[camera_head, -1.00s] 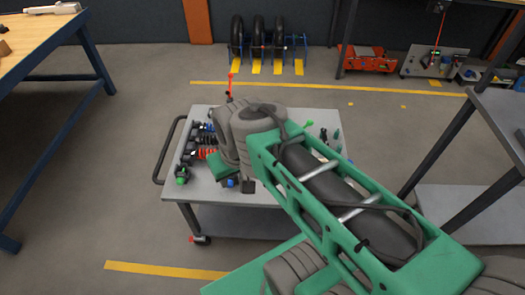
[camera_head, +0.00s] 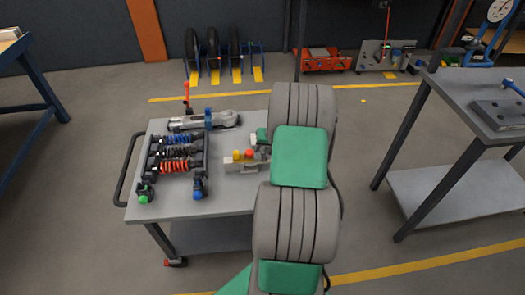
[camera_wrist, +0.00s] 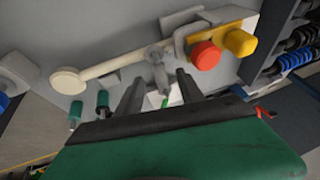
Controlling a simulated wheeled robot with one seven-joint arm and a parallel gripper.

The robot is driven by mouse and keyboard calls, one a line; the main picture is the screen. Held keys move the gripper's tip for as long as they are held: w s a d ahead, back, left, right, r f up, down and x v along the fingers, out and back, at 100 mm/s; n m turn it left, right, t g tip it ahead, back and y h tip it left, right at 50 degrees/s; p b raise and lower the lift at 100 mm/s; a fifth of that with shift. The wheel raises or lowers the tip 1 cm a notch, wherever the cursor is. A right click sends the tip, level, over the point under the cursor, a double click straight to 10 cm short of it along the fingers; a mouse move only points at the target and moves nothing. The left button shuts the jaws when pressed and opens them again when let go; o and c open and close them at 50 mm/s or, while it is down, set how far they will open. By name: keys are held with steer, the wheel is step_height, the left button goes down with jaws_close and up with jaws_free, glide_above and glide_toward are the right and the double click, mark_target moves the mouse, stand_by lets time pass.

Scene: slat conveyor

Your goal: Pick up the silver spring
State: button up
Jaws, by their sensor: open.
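In the head view a rack of shock absorbers (camera_head: 204,155) lies at the left of the grey cart top, with a blue, a greyish dark and a red spring. The middle greyish spring (camera_head: 176,153) looks closest to silver, but its colour is hard to tell. My gripper (camera_wrist: 160,82) is open in the wrist view, its two dark fingers apart with nothing held. In the wrist view the blue spring (camera_wrist: 298,58) is at the right edge, well right of the fingers. In the head view my arm hides the gripper.
A grey fixture with a red knob (camera_wrist: 205,55) and a yellow knob (camera_wrist: 240,43) is just beyond my fingers. A silver tool (camera_head: 205,120) lies at the cart's back.

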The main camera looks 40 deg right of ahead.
steer(key=shift+x, duration=1.1)
steer(key=shift+c, duration=0.6)
jaws_close()
